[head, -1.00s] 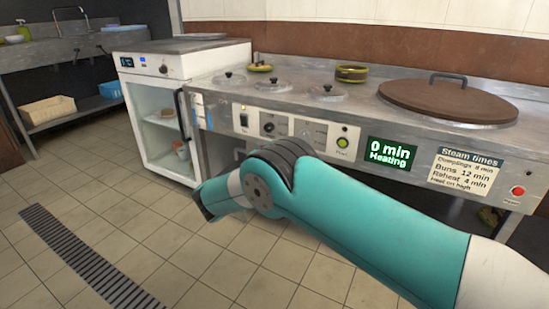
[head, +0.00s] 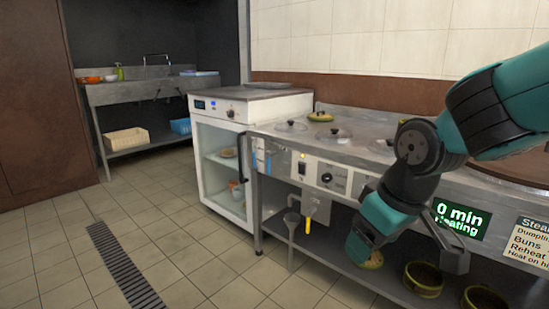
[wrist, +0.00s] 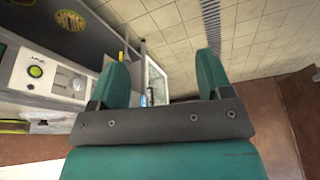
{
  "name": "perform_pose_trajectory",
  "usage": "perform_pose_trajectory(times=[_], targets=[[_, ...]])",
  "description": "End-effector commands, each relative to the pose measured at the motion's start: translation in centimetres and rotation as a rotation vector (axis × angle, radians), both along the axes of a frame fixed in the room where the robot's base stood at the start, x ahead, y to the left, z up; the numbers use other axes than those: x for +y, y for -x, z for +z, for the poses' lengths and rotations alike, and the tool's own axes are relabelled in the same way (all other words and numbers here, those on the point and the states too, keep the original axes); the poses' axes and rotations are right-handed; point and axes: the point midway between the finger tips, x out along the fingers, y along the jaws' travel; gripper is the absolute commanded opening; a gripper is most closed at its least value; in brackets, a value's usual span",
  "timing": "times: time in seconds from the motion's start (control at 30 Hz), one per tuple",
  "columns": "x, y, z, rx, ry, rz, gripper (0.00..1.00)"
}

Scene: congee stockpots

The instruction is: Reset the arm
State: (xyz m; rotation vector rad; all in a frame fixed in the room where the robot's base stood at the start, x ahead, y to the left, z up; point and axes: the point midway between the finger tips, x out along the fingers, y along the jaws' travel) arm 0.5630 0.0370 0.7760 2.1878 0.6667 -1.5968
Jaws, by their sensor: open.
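My gripper (head: 407,256) hangs from my teal arm at the right of the head view, in front of the steam counter (head: 345,152). Its two fingers are spread and nothing is between them. The wrist view also shows the gripper (wrist: 163,72) with its teal fingers apart and empty. My arm is bent, with the upper link coming in from the upper right. It hides part of the counter's front and top.
The counter has several lids on top, a green display (head: 461,219) reading "0 min Heating", and pots (head: 423,279) on its lower shelf. A white glass-door cabinet (head: 222,168) stands left of it. A sink table (head: 140,93) is further back. The tiled floor at left is clear.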

Motion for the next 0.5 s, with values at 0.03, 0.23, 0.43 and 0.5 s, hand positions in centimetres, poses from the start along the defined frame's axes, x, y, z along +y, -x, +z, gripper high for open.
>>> perform_pose_trajectory(times=[0.03, 0.23, 0.43, 0.5], targets=[[0.0, 2.9, 0.5, 0.038, -0.04, 0.007, 0.72], [0.6, 12.5, 1.2, 0.185, -0.154, 0.044, 0.72], [0.8, 16.5, 4.7, 0.252, -0.192, 0.066, 0.72], [0.8, 16.4, 6.3, 0.252, -0.191, 0.067, 0.72]])
